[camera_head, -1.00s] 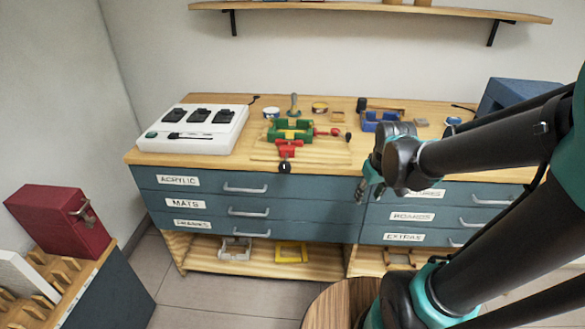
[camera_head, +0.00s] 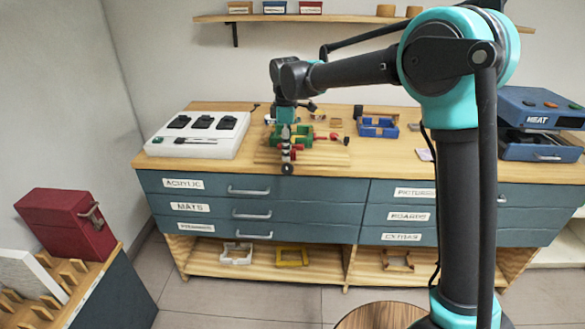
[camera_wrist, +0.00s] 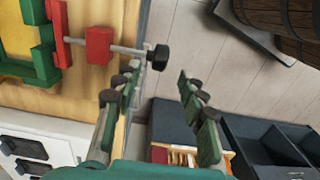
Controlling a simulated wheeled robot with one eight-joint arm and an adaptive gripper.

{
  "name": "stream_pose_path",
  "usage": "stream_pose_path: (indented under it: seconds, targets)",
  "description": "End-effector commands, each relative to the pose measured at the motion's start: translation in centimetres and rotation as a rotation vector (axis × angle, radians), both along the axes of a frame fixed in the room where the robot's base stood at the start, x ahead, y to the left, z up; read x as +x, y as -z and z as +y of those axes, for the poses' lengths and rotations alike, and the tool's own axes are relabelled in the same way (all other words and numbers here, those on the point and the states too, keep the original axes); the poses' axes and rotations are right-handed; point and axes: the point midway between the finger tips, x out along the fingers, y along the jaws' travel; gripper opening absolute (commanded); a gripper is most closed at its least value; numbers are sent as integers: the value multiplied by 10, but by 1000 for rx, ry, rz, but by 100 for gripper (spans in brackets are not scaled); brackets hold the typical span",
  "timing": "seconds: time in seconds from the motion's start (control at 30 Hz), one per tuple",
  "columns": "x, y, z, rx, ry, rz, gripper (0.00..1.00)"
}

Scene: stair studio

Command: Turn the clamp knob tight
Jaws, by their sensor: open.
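The clamp knob (camera_wrist: 158,57) is a dark knob on a grey rod that comes out of a red block (camera_wrist: 98,46). It also shows at the bench's front edge in the head view (camera_head: 287,169). A green frame (camera_wrist: 45,75) with a yellow piece (camera_wrist: 18,32) inside sits behind the red parts. My gripper (camera_wrist: 158,76) is open and empty, its fingers spread. It also shows in the head view (camera_head: 286,148), over the clamp and partly hiding it. In the wrist view the knob lies just past the fingertips, in line with the gap and closer to the left finger.
A white box with black pads (camera_head: 200,130) stands left on the wooden bench (camera_head: 350,158). A blue holder (camera_head: 378,126) is to the right, and a blue machine (camera_head: 535,115) farther right. Drawers (camera_head: 255,190) lie below.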

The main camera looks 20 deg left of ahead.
Motion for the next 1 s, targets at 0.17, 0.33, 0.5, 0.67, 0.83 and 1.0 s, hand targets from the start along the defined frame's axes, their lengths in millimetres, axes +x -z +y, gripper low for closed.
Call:
stream_pose_path:
  seconds: [0.17,0.33,0.5,0.67,0.83,1.0]
  targets:
    - [0,24,-1,0,2,0,41]
    - [0,49,-1,0,3,-1,41]
    - [0,66,-1,0,4,-1,41]
    - [0,71,-1,1,4,-1,41]
    - [0,70,-1,1,4,-1,41]
    - [0,70,-1,1,4,-1,23]
